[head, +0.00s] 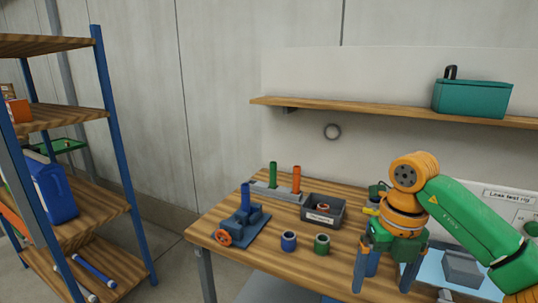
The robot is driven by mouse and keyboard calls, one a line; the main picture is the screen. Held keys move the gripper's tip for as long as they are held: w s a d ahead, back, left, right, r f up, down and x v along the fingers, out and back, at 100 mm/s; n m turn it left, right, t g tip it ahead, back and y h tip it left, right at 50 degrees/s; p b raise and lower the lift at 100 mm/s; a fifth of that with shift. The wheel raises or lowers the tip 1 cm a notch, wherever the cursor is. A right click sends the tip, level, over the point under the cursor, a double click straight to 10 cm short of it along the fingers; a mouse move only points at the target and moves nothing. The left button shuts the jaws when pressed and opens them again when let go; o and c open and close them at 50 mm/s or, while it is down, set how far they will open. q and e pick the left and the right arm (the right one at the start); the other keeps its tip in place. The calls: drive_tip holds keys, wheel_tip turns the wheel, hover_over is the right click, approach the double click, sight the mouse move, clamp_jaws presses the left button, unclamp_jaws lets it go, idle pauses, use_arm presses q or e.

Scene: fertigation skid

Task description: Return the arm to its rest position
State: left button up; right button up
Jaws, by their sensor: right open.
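My right arm comes in from the right in the head view, with green links and orange joints. Its right gripper (382,287) points down over the right part of the wooden workbench (265,202). Its two blue-grey fingers stand wide apart, and I see nothing clamped between them. A blue part (373,264) shows beside the left finger; whether it touches the finger I cannot tell. The arm hides part of the bench. My left gripper is not in view.
On the bench are a blue vise-like fixture (245,222) with an orange handwheel, a rack (272,191) with green and orange posts, a grey bin (323,212), and blue (288,241) and green (322,244) rings. A wall shelf (385,111) holds a teal box (472,99). Shelving (112,125) stands left.

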drive_tip(key=w+a+f+m+y, duration=0.1)
drive_tip(key=a+f+y, duration=0.4)
drive_tip(key=a, duration=0.5)
drive_tip(key=w+a+f+y, duration=0.1)
drive_tip(key=a+f+y, duration=0.2)
drive_tip(key=a+y, duration=0.55)
drive_tip(key=w+d+f+m+t+h, duration=0.1)
drive_tip(key=w+d+f+m+t, duration=0.15)
drive_tip(key=f+m+t, duration=0.55)
drive_tip(key=w+d+f+m+t+h, duration=0.1)
drive_tip(key=w+f+m+t, duration=0.4)
drive_tip(key=m, duration=0.4)
drive_tip(key=s+d+f+m+g+h, duration=0.2)
drive_tip(key=s+d+f+m+h, duration=0.3)
drive_tip(key=s+f, duration=0.55)
drive_tip(key=s+d+f+m+g+h, duration=0.2)
drive_tip(key=s+d+f+m+h, duration=0.35)
drive_tip(key=f, duration=0.75)
drive_tip(key=s+d+f+m+g, duration=0.1)
drive_tip(key=s+f+g, duration=0.1)
drive_tip(key=s, duration=0.7)
drive_tip(key=s+d+f+m+g, duration=0.1)
drive_tip(key=s+f+m+g, duration=0.1)
drive_tip(key=s, duration=0.7)
drive_tip(key=s+d+f+m+g+h, duration=0.1)
drive_tip(key=s+f+g, duration=0.3)
drive_tip(key=s, duration=0.5)
drive_tip(key=shift+d+f, duration=0.15)
drive_tip(key=shift+f, duration=0.25)
